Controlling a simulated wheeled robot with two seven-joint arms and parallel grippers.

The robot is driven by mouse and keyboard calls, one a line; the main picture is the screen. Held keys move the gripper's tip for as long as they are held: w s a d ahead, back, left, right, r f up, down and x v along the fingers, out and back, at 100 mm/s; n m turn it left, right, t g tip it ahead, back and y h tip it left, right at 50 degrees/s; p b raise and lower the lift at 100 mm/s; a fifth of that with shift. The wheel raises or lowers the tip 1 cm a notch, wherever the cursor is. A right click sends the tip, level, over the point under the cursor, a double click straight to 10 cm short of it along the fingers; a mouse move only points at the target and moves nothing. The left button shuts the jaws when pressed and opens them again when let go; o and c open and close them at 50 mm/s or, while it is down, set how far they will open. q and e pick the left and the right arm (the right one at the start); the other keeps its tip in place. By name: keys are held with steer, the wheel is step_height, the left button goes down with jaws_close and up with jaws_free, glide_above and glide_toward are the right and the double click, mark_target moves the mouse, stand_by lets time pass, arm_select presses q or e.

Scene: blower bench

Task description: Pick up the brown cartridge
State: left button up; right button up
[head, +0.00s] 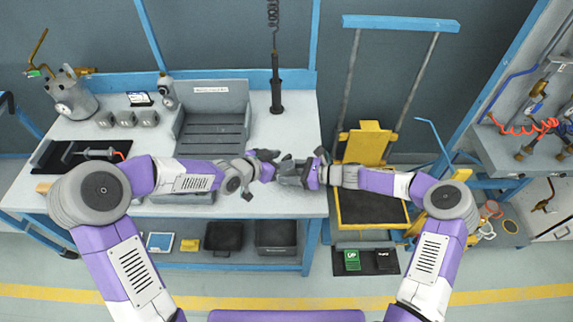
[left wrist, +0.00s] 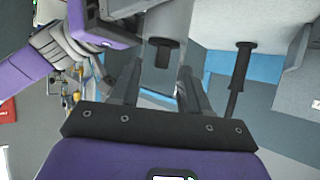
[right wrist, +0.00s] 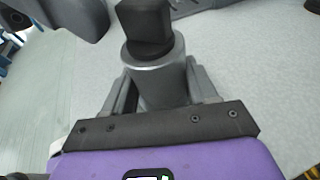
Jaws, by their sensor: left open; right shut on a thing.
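I cannot make out a brown cartridge for certain in any view. A tan-brown piece (head: 42,187) shows at the bench's left edge, partly hidden by my left arm; I cannot tell what it is. My right gripper (head: 298,172) is above the bench's right part, shut on a grey cylinder with a black top (right wrist: 147,60), which stands out between its fingers in the right wrist view. My left gripper (head: 270,163) is open beside the right one. In the left wrist view, a black-ended part (left wrist: 162,52) shows beyond its fingers; whether it lies between them is unclear.
A grey bin (head: 212,130) stands mid-bench, with three grey blocks (head: 126,119) to its left. A metal canister (head: 72,98) and black tray (head: 60,155) are at the left. A black tool (head: 276,92) hangs on a coiled cord. A yellow cart (head: 366,146) stands right of the bench.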

mark_target(285, 158)
arm_select(q)
steer(key=x, duration=0.3)
steer(key=shift+w+d+f, duration=0.1)
steer(key=shift+w+d, duration=0.05)
steer(key=shift+w, duration=0.05)
arm_select(e)
steer(key=shift+s+d+f, duration=0.1)
steer(key=shift+d+f, duration=0.05)
steer(key=shift+f, duration=0.25)
arm_select(q)
steer(key=shift+c, duration=0.2)
jaws_close()
